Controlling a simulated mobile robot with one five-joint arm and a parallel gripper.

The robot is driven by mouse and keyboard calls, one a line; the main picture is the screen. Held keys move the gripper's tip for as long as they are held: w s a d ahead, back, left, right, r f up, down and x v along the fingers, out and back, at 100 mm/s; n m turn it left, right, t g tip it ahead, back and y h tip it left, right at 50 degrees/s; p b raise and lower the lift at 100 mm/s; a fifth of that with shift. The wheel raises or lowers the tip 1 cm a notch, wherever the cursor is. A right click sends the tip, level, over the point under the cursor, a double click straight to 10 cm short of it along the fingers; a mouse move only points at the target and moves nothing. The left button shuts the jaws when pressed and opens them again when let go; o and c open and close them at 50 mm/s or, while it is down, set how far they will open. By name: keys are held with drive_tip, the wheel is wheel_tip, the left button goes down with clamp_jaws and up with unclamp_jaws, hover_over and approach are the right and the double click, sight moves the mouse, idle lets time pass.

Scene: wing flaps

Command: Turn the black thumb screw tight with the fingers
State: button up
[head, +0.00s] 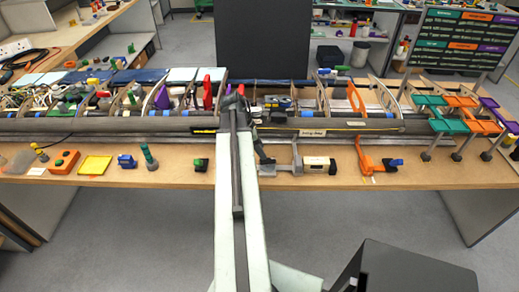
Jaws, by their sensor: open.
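My arm reaches up the middle of the view to the front edge of the wing section. My gripper (265,160) is small and dark, hanging just right of the arm over the bench front; it is open. Close by its right side stands a grey clamp-like fixture (297,164) with a pale block (317,163) that has a dark end. I cannot pick out the black thumb screw for certain; it is too small or hidden behind my gripper and arm. No contact between gripper and fixture can be made out.
The wooden bench (420,176) carries an orange clamp (366,160) at right. An orange box (64,162), a yellow pad (95,165) and small tools lie at left. The opened wing section (340,124) with ribs runs behind. Bare bench lies between the small items.

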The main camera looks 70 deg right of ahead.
sight(267, 160)
drive_tip(key=b+x, duration=0.6)
drive_tip(key=x, duration=0.1)
drive_tip(key=shift+w+a+f, duration=0.1)
drive_tip(key=shift+w+f, duration=0.05)
drive_tip(key=shift+w, duration=0.05)
drive_tip(key=shift+s+f+b, duration=0.2)
drive_tip(key=shift+f+b, duration=0.05)
drive_tip(key=shift+b, duration=0.15)
drive_tip(key=shift+r, duration=0.1)
clamp_jaws()
drive_tip(key=shift+w+d+m+y, duration=0.1)
drive_tip(key=shift+d+m+y, duration=0.3)
drive_tip(key=shift+m, duration=0.5)
drive_tip(key=m+y, duration=0.1)
drive_tip(key=m, duration=0.2)
drive_tip(key=shift+m+g, duration=0.3)
drive_tip(key=m+y, duration=0.2)
drive_tip(key=m, duration=0.2)
drive_tip(key=shift+a+m, duration=0.15)
drive_tip(key=shift+m, duration=0.15)
